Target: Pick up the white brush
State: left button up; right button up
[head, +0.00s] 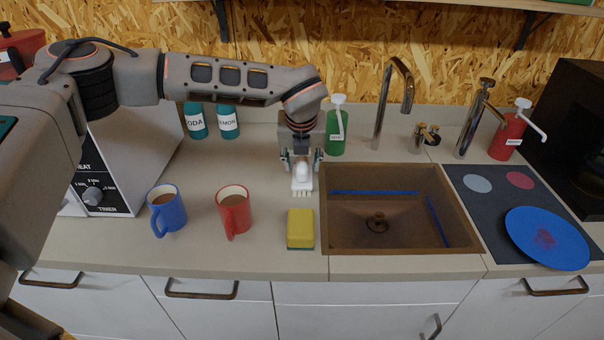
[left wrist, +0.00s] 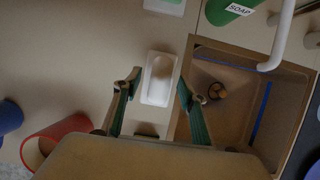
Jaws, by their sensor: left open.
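The white brush (head: 302,178) lies on the counter just left of the sink, with its bristles toward the front edge. It also shows in the left wrist view (left wrist: 158,80), between the two fingers. My left gripper (head: 302,165) points down over the brush. Its fingers are open, one on each side of the brush, with a gap on both sides in the left wrist view (left wrist: 157,88). The gripper hides the back part of the brush in the head view. My right gripper is not in view.
A yellow sponge (head: 300,229) lies in front of the brush. A red mug (head: 234,212) and a blue mug (head: 168,214) stand to the left. A green soap bottle (head: 335,133) stands behind, and the brown sink (head: 350,239) is at the right.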

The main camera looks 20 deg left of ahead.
pick_arm(q)
jog(key=shift+x, duration=0.8)
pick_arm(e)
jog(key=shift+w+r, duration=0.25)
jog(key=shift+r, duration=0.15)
pick_arm(q)
grip_shut()
jog(key=shift+r, duration=0.1)
jog(key=shift+w+r, duration=0.1)
jog(key=shift+r, duration=0.4)
notch_tip(320, 180, up, 19)
jog(key=b, duration=0.1)
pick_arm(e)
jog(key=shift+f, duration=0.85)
